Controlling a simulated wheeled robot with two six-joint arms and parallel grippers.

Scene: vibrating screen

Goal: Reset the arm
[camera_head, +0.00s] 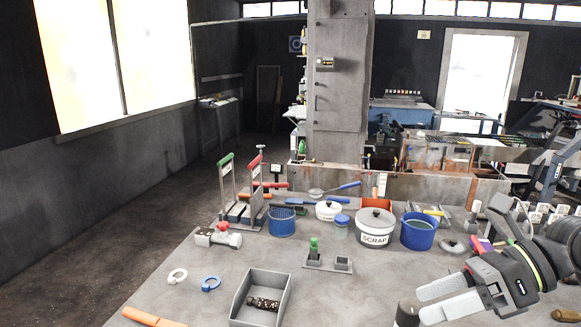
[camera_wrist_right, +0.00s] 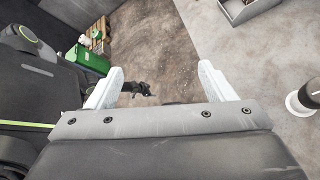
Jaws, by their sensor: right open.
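My right arm comes in from the right in the head view. My right gripper (camera_head: 432,302) is above the front right of the grey table (camera_head: 215,262), with its two white fingers apart and nothing between them. In the right wrist view its fingers (camera_wrist_right: 160,84) are also spread and empty, with the floor below and the table at the upper right. My left gripper is not in view.
A grey bin (camera_head: 240,306) holds a dark part. A SCRAP pot (camera_head: 375,228), blue containers (camera_head: 282,222) (camera_head: 417,233), a valve (camera_head: 219,236) and a red-and-green-handled rack (camera_head: 240,200) stand behind. A dark cylinder (camera_head: 407,313) is close to my right gripper.

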